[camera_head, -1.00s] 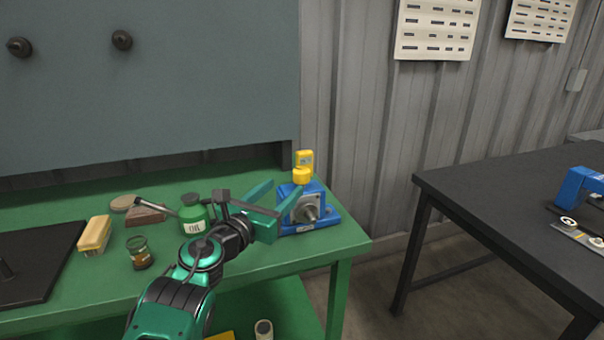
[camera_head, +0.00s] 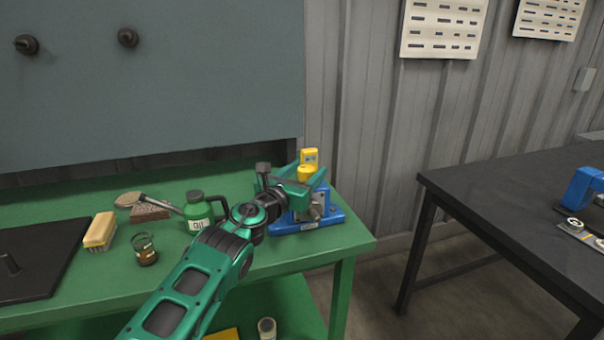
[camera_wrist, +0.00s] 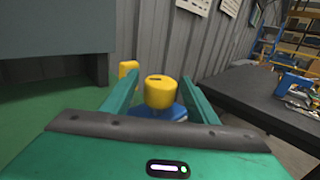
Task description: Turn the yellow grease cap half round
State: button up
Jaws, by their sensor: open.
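The yellow grease cap (camera_head: 305,173) sits on top of the blue rotor stand (camera_head: 328,214) at the right end of the green bench. In the wrist view the cap (camera_wrist: 159,91) shows a dark slot mark on its top and lies between the two fingers. My gripper (camera_head: 306,178) is open, its green fingers on either side of the cap. In the wrist view my gripper (camera_wrist: 161,88) shows a gap beside the cap on both sides. The stand's lower part is partly hidden by my gripper.
A second yellow piece (camera_head: 309,156) stands just behind the cap. A green oil can (camera_head: 198,211), a brush (camera_head: 100,232), a glass jar (camera_head: 145,249) and a brick-like block (camera_head: 150,211) stand left of my arm. A black table (camera_head: 520,205) is at the right.

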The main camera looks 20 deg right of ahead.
jog(key=c, duration=1.1)
jog(key=shift+o, duration=0.3)
jog(key=shift+a, duration=0.2)
jog(key=shift+w+g, duration=0.1)
jog(key=shift+g, duration=0.2)
jog(key=shift+m+g+h, duration=1.1)
jog(key=m+g+h, duration=0.1)
jog(key=m+g, duration=0.1)
jog(key=g, duration=0.1)
jog(key=m+g+h, duration=0.1)
jog(key=m+g, duration=0.1)
jog(key=g, duration=0.1)
jog(key=shift+w+d+h, duration=0.1)
jog(key=shift+d+h, duration=0.05)
jog(key=shift+h, duration=0.15)
jog(key=m+g, duration=0.3)
jog(key=g, duration=0.1)
jog(key=m+g, duration=0.2)
jog(key=g, duration=0.2)
jog(key=shift+r+m+g, duration=0.1)
jog(key=shift+m+g, duration=0.2)
jog(key=shift+m, duration=0.1)
